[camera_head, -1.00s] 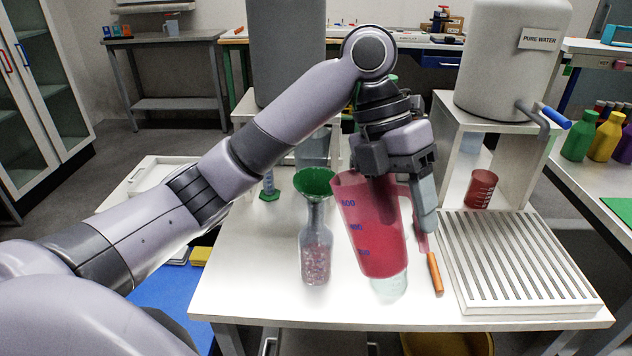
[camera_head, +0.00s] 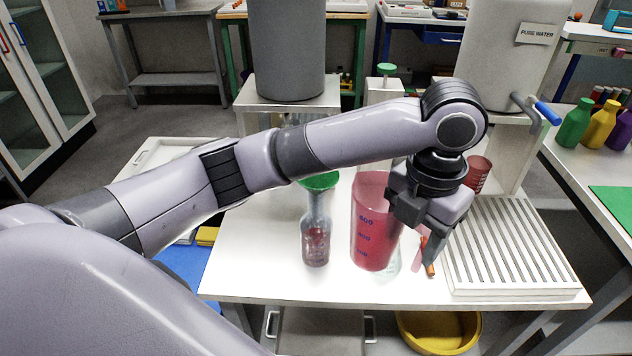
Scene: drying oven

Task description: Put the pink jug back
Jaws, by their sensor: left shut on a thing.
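The pink jug (camera_head: 374,235) is a large translucent pink measuring jug with blue graduation marks. It stands nearly upright over the white table, right of the clear flask (camera_head: 316,240) with a green funnel (camera_head: 320,181) in its neck. My left gripper (camera_head: 424,236) is at the jug's right side, shut on it. The arm crosses above the table and hides part of the jug's top right. I cannot tell whether the jug's base touches the table. My right gripper is not in view.
A clear glass vessel (camera_head: 391,265) and an orange-handled tool (camera_head: 430,269) are close by the jug. A slatted white rack (camera_head: 510,245) lies to the right, with a small red beaker (camera_head: 476,173) behind it. The front table strip is clear.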

